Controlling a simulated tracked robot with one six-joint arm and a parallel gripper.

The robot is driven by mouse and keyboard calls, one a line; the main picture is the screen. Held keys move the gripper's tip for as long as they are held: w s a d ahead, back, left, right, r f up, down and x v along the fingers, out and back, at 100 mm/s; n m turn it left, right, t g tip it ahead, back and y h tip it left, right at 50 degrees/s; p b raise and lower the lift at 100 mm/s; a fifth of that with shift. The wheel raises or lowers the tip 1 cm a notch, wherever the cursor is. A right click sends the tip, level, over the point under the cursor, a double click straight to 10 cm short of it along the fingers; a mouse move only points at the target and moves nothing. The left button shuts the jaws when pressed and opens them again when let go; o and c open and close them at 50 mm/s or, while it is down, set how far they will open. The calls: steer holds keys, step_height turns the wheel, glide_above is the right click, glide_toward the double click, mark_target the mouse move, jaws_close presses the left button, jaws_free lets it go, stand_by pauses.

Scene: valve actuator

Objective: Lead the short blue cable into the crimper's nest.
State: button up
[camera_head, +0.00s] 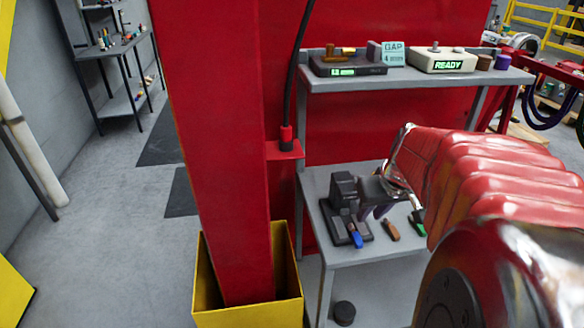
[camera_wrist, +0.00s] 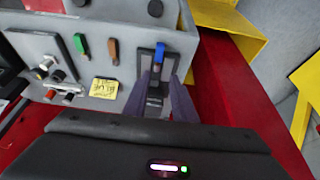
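The crimper (camera_head: 341,190) is a dark block on a base on the lower grey shelf; its dark base also shows in the wrist view (camera_wrist: 146,62). The short blue cable (camera_head: 356,239) is a small blue piece at the base's front end, also in the wrist view (camera_wrist: 161,51). I cannot tell whether it lies in the nest. Contact is unclear.
A brown piece (camera_head: 390,231) and a green piece (camera_head: 417,223) lie right of the crimper. A yellow note (camera_wrist: 104,88) and small knobs show in the wrist view. The upper shelf holds a READY device (camera_head: 440,61). A red post (camera_head: 215,150) stands to the left.

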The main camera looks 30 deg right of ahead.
steer(key=shift+n+t, duration=0.3)
steer(key=shift+n, duration=0.6)
steer(key=a+r, duration=0.1)
steer(key=a, duration=0.3)
steer(key=a+r, duration=0.1)
steer(key=a, duration=0.4)
steer(key=s+a+r, duration=0.1)
steer(key=a, duration=0.4)
steer(key=shift+a, duration=0.2)
jaws_close()
steer(key=s+a+n+y, duration=0.1)
steer(key=s+a, duration=0.5)
steer(key=a, duration=0.5)
steer(key=shift+r+t, duration=0.3)
steer(key=shift+r, duration=0.1)
steer(key=shift+a, duration=0.1)
